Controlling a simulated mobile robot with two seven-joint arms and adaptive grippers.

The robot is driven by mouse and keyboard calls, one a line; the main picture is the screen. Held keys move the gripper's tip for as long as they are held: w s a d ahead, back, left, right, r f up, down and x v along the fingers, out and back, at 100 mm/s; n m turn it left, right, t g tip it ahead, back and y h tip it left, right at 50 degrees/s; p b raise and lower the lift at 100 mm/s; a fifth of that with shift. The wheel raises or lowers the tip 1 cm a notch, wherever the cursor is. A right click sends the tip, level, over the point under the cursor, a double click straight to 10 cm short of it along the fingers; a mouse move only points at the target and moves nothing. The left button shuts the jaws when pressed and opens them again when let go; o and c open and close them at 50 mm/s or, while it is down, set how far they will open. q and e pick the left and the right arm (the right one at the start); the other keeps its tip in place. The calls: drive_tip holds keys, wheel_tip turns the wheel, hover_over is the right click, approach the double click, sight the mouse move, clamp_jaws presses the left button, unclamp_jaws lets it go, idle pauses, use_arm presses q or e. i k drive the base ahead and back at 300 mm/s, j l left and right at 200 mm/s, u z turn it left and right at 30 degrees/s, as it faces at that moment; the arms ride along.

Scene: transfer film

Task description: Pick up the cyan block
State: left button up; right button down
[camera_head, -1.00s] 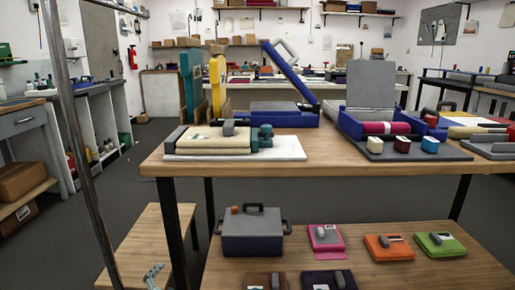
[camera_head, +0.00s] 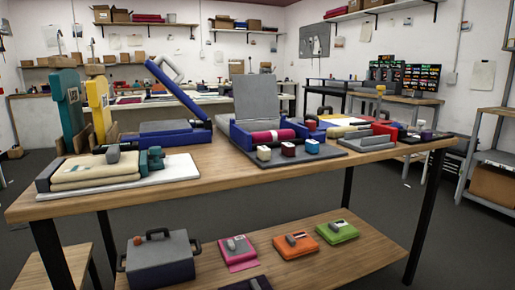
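A small cyan block (camera_head: 312,146) with a pale top stands on a flat grey board (camera_head: 327,152) near the front edge of the wooden table (camera_head: 225,170). It is the rightmost of three small blocks in a row. A dark red block (camera_head: 288,149) is beside it, and a white block (camera_head: 264,154) is farther left. Neither of my grippers shows in the head view.
Behind the blocks is a blue open case (camera_head: 240,134) with a magenta roll (camera_head: 270,136). Grey slabs (camera_head: 366,143) lie right of the board. A lower shelf (camera_head: 375,253) holds a grey toolbox (camera_head: 160,262) and coloured pouches.

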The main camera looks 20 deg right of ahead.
sight(311, 146)
drive_tip(key=i+l, duration=0.35)
drive_tip(key=l, duration=0.2)
drive_tip(key=i+l, duration=0.4)
drive_tip(key=l, duration=0.15)
drive_tip(key=i+l, duration=0.35)
drive_tip(key=l, duration=0.2)
drive_tip(key=i+l, duration=0.4)
drive_tip(key=l, duration=0.15)
